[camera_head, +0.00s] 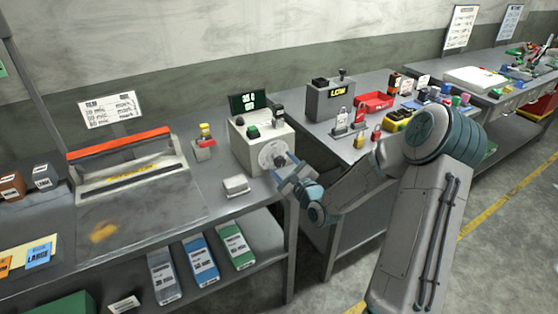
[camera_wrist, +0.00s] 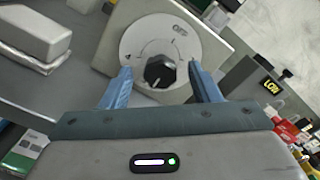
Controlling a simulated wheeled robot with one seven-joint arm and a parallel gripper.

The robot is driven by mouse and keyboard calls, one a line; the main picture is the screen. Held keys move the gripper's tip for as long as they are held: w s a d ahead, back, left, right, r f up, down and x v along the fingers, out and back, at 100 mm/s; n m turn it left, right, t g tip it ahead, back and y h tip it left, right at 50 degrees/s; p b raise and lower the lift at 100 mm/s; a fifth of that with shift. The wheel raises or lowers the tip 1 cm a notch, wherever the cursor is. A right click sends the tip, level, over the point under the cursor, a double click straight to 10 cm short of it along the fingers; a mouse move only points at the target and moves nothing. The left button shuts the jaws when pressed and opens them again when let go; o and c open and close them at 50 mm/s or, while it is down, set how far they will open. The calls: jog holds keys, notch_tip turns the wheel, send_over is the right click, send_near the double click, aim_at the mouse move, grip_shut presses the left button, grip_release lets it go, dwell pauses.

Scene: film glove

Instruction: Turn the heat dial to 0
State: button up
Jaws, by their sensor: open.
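The heat dial is a black knob (camera_wrist: 160,71) on a round pale plate (camera_wrist: 146,38) with markings. The plate sits on the front of a beige control box (camera_head: 262,143), and it also shows in the head view (camera_head: 272,154). My gripper (camera_wrist: 162,76) is open, with one blue finger on each side of the knob in the wrist view. The fingertips look apart from the knob, and I cannot tell how deep they reach. In the head view my gripper (camera_head: 288,172) is just in front of the dial. The knob's pointer setting is too small to read.
A green-digit display (camera_head: 247,103) stands on the box. A small pale block (camera_head: 236,186) lies on the bench at its left, near the front edge. A sealer with a red bar (camera_head: 118,144) is farther left. A grey box marked LOW (camera_head: 331,99) stands to the right.

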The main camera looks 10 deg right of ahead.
jog(key=shift+x, duration=1.3)
jog(key=c, duration=1)
jog(key=shift+o, duration=0.2)
